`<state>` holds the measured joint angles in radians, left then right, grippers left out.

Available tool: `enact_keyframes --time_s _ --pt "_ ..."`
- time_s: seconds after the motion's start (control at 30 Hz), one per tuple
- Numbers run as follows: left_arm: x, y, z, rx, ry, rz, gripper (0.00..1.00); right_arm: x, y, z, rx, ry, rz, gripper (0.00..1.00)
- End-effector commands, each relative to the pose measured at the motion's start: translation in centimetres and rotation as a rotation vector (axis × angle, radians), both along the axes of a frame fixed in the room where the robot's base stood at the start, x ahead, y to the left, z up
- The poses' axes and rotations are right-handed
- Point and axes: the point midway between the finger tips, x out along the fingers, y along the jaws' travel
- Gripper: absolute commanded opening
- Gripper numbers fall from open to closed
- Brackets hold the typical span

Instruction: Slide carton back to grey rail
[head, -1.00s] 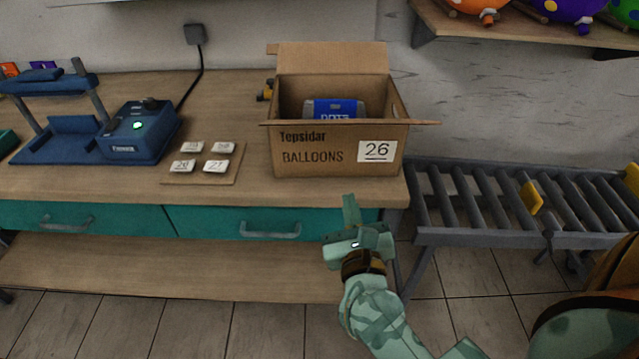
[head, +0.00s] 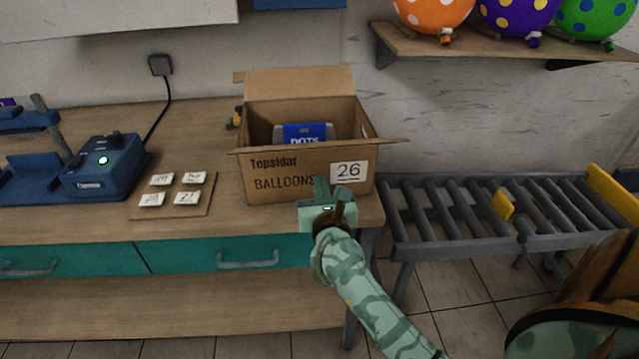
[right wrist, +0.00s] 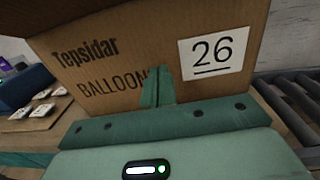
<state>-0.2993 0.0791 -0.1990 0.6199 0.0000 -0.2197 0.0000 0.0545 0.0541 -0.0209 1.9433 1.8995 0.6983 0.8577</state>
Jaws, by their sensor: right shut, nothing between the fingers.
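The open cardboard carton (head: 280,182), printed "Tepsidar BALLOONS" with a white 26 label (head: 349,173), stands upright on the wooden table. A blue packet marked "DOTS" (head: 306,133) shows inside it. My right gripper (head: 321,187) is shut and empty, in front of the carton's front face near its lower part. In the right wrist view the carton face (right wrist: 130,65) fills the upper picture and the shut fingers (right wrist: 157,88) overlap its lettering; I cannot tell whether they touch it. I see no grey rail that I can be sure of behind the carton. My left gripper is not in view.
A blue device with a green light (head: 105,168) and a board with several number tags (head: 172,196) are left of the carton. A roller conveyor (head: 470,220) with yellow stops is to the right. A shelf (head: 500,42) with balloons hangs above.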

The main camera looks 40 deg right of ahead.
Motion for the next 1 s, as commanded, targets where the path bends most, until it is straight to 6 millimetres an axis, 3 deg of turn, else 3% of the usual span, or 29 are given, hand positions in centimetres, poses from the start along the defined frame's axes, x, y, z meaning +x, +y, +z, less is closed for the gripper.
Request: enact_keyframes --time_s 0.17,0.57,0.67,1.0 --pt "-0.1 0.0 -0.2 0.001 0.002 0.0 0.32 1.0 -0.6 0.0 -0.002 0.0 0.0 0.0" --pt "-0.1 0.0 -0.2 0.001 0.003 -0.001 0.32 1.4 -0.7 0.0 -0.003 -0.001 0.001 0.0" --pt "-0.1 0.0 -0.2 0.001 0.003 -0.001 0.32 2.6 -1.4 0.1 -0.004 -0.001 0.001 0.0" --pt "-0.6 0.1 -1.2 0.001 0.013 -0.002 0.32 10.7 -5.8 -0.2 -0.004 0.001 -0.001 0.0"
